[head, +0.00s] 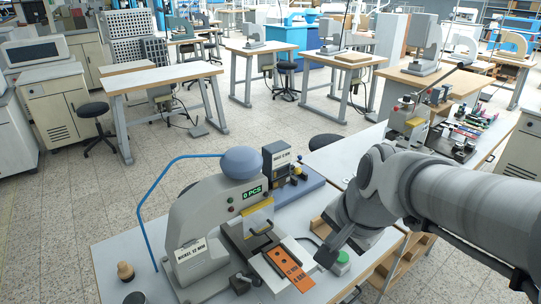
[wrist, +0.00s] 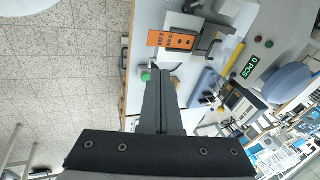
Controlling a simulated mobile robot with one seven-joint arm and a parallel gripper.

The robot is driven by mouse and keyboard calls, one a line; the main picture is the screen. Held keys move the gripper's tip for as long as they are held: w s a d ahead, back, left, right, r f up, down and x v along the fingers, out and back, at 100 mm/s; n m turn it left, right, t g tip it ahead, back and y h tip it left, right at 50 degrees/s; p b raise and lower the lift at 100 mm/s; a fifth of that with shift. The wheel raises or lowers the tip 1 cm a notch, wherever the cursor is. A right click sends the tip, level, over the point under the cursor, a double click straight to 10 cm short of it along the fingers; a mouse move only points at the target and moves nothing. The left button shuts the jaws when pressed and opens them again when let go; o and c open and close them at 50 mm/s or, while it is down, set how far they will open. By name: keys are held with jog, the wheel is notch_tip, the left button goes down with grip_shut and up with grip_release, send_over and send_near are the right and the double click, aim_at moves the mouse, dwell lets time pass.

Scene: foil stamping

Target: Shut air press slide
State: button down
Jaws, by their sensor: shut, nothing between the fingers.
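The air press (head: 205,215) is a grey machine with a blue dome and a green counter display, standing on the near table. Its slide (head: 266,271) is out in front of the press head, with an orange plate (head: 289,262) lying on it. The wrist view also shows the orange plate (wrist: 171,40). My gripper (head: 327,260) is shut and empty, right of the orange plate and close to a green button (head: 343,257). In the wrist view my gripper (wrist: 160,70) points toward the slide, with a gap between. The fingertips partly hide the area beside the button (wrist: 145,76).
A blue hose (head: 150,195) arches behind the press. A small dark block (head: 276,160) with a label stands behind the press head. A wooden-handled stamp (head: 125,271) stands on the table at left. Another table with tools (head: 465,130) is at right.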

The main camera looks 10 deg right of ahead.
jog(key=w+d+f+m+b, duration=0.1)
jog(key=w+f+m, duration=0.1)
jog(key=f+m, duration=0.4)
jog(key=w+d+f+m+g+b, duration=0.1)
jog(key=w+d+f+m, duration=0.1)
jog(key=f+m, duration=0.4)
jog(key=w+d+f+m+b, duration=0.1)
jog(key=w+f+m+b, duration=0.1)
jog(key=f+m, duration=0.5)
jog(key=shift+w+d+f+g, duration=0.15)
jog(key=shift+f+g, duration=0.05)
jog(key=shift+f, duration=0.85)
jog(key=shift+w+d+f+g, duration=0.15)
jog(key=shift+f+g, duration=0.05)
jog(key=shift+f, duration=0.8)
jog(key=shift+w+a+r+p, duration=0.2)
jog(key=shift+w+a+p, duration=0.25)
jog(key=shift+w, duration=0.45)
jog(key=shift+w+a+r+p, duration=0.25)
jog(key=shift+w+a, duration=0.3)
jog(key=shift+w, duration=0.3)
jog(key=shift+f, duration=0.1)
